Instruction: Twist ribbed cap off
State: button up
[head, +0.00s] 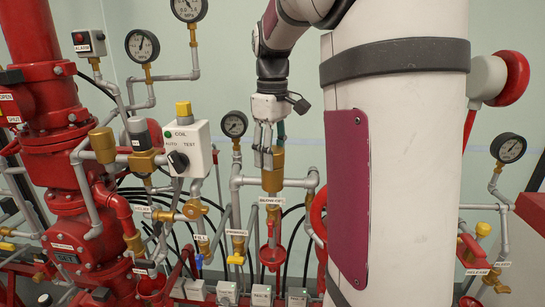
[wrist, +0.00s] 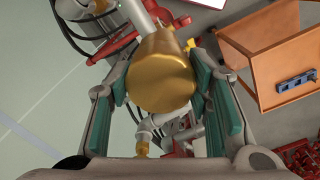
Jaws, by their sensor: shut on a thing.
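The brass cap (wrist: 160,75) is a gold-coloured, wide, round piece on a grey pipe, seen from its top end in the wrist view. In the head view the same brass piece (head: 272,178) stands upright on the piping, right of the control box. My gripper (head: 269,148) reaches down onto it from above. In the wrist view its teal finger pads lie on both sides of the cap, shut on it. The ribs are not clear in these frames, and part of the cap's side is hidden by the fingers.
A white control box (head: 187,146) with a black knob stands left of my gripper. A small gauge (head: 234,124) is close by on the left. Red pipework (head: 67,195) fills the left side. Another gauge (head: 508,148) is at the right. An orange-brown table (wrist: 270,55) shows in the wrist view.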

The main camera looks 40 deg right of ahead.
jog(key=shift+r, duration=2.3)
